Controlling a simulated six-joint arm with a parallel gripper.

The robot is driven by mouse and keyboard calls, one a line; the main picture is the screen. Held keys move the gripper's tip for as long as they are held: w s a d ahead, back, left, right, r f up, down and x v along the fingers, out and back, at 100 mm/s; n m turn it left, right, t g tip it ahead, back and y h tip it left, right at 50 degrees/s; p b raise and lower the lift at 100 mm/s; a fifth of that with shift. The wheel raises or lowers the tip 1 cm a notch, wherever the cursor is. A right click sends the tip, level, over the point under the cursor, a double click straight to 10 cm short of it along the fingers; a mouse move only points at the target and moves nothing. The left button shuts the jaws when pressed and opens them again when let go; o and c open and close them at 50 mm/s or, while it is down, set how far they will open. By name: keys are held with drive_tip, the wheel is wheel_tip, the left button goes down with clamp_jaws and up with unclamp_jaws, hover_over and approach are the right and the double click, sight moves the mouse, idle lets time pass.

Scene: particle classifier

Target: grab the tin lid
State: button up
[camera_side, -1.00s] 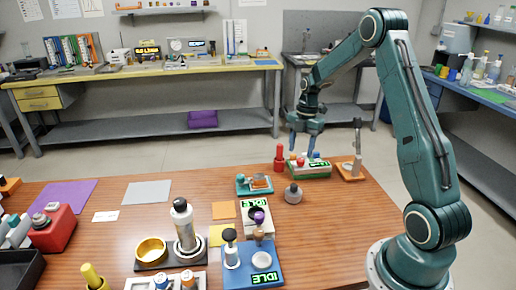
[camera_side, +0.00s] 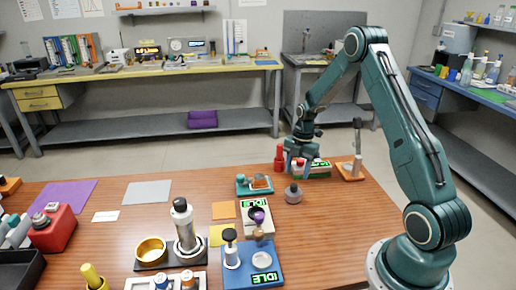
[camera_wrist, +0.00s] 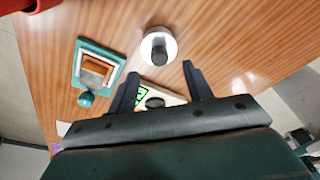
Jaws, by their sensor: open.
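The tin lid (camera_side: 293,195) looks like a round grey piece with a dark knob on top. It stands on the wooden table. In the wrist view the tin lid (camera_wrist: 149,53) shows as a silver disc from above, with its dark knob near the middle. My gripper (camera_side: 298,168) is open and empty, above and slightly behind the lid in the side view. In the wrist view my gripper's (camera_wrist: 160,71) two dark fingers are spread, and the lid lies just beyond the tips, between their lines. It appears apart from both fingers.
A teal tray with an orange-brown block (camera_side: 261,182) sits left of the lid. A device with a green display (camera_side: 318,173) and a red bottle (camera_side: 279,158) stand behind. A wooden stand (camera_side: 350,172) is at the back right. The table right of the lid is clear.

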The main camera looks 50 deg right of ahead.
sight(294, 185)
drive_tip(key=shift+f, duration=0.2)
drive_tip(key=shift+a+f, duration=0.25)
drive_tip(key=shift+f, duration=1)
drive_tip(key=shift+a+f, duration=0.2)
drive_tip(key=shift+f, duration=1.05)
drive_tip(key=c, duration=1.1)
drive_tip(key=shift+r, duration=0.15)
wheel_tip(294, 185, up, 20)
drive_tip(key=shift+f, duration=0.1)
